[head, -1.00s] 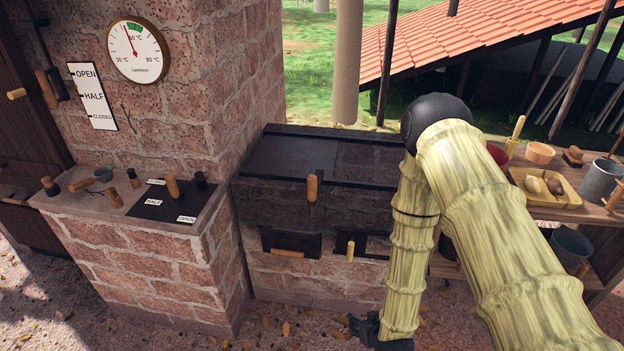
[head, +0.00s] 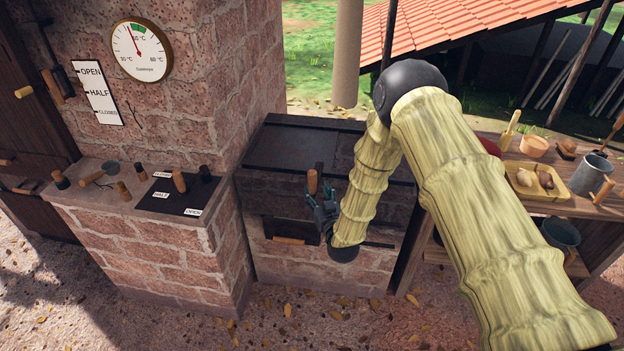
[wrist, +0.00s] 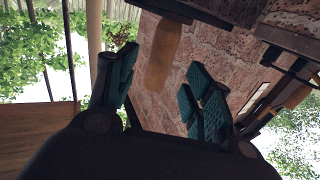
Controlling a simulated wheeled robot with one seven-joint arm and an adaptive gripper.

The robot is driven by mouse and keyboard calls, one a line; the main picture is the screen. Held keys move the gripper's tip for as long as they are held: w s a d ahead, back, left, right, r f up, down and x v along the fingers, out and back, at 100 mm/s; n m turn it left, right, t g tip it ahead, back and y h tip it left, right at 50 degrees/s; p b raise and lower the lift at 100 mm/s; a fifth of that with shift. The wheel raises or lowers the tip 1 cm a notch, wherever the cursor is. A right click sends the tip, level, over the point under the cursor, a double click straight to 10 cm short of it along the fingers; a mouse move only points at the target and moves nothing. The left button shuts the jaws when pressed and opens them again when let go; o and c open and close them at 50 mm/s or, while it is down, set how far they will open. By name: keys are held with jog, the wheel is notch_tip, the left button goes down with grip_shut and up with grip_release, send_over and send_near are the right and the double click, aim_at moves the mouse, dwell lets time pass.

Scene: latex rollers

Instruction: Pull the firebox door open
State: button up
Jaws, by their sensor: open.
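The dark stove front (head: 275,195) is low in the middle of the head view. An upright wooden handle (head: 312,182) stands on its upper dark panel. Below is a dark door (head: 290,228) with a level wooden handle (head: 289,240). No label shows which is the firebox door. My gripper (head: 320,192) is open, its fingers pointing up beside the upright handle. In the wrist view a wooden handle (wrist: 163,55) shows in the gap between the teal-padded fingers (wrist: 160,90); I cannot tell whether they touch it. My forearm hides the stove's lower right, including most of the small door there.
A brick ledge (head: 130,205) with several wooden-knobbed tools stands left of the stove. A thermometer (head: 141,49) hangs on the brick chimney. A wooden shelf (head: 520,205) with bowls, a tray (head: 560,180) and metal pots stands at right. The leaf-strewn ground in front is clear.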

aim_at(314, 185)
jog(key=shift+p+x, duration=0.85)
jog(key=shift+x, duration=2.25)
jog(key=shift+d, duration=0.1)
grip_shut()
